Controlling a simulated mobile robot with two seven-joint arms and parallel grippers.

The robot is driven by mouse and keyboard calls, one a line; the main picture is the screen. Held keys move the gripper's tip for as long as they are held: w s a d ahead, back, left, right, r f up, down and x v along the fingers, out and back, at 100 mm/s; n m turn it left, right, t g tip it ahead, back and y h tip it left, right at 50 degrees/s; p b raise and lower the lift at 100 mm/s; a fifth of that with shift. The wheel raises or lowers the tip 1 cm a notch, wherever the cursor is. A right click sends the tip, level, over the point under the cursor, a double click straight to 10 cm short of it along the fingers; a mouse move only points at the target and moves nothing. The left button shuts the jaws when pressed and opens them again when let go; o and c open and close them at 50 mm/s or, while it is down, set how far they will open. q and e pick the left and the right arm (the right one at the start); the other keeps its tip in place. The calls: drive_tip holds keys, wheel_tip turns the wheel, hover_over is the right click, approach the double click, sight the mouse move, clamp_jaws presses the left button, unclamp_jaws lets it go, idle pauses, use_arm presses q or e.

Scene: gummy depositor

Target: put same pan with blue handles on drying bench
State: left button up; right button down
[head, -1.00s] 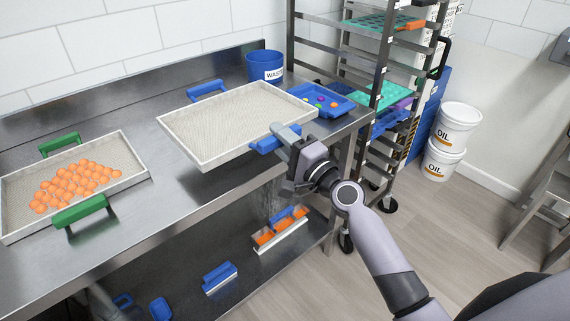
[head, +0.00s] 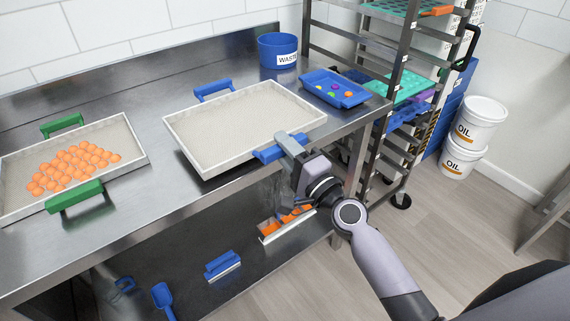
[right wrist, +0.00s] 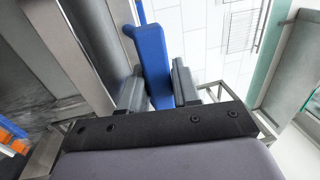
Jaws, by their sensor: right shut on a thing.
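The pan with blue handles (head: 240,118) is a white, empty, mesh-bottomed tray with a blue handle at the back and one at the front. It is over the steel bench (head: 150,215), its front right edge tilted or raised slightly; I cannot tell whether it touches the bench. My right gripper (head: 285,148) is shut on the front blue handle (head: 268,156). In the right wrist view that blue handle (right wrist: 153,58) sits between the two fingers. My left gripper is not in view.
A pan with green handles (head: 128,160) holding orange gummies stands at the left of the bench. A blue waste bin (head: 277,52) and a blue tray with coloured pieces (head: 345,92) stand at the right. A rack (head: 400,110) and oil buckets (head: 478,130) stand beyond. Blue tools lie on the lower shelf.

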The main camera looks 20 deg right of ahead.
wheel_tip(320, 180, down, 4)
drive_tip(key=b, duration=0.3)
drive_tip(key=shift+d+r, duration=0.1)
drive_tip(key=shift+b, duration=0.35)
drive_tip(key=c, duration=0.8)
unclamp_jaws()
drive_tip(key=shift+f, duration=0.2)
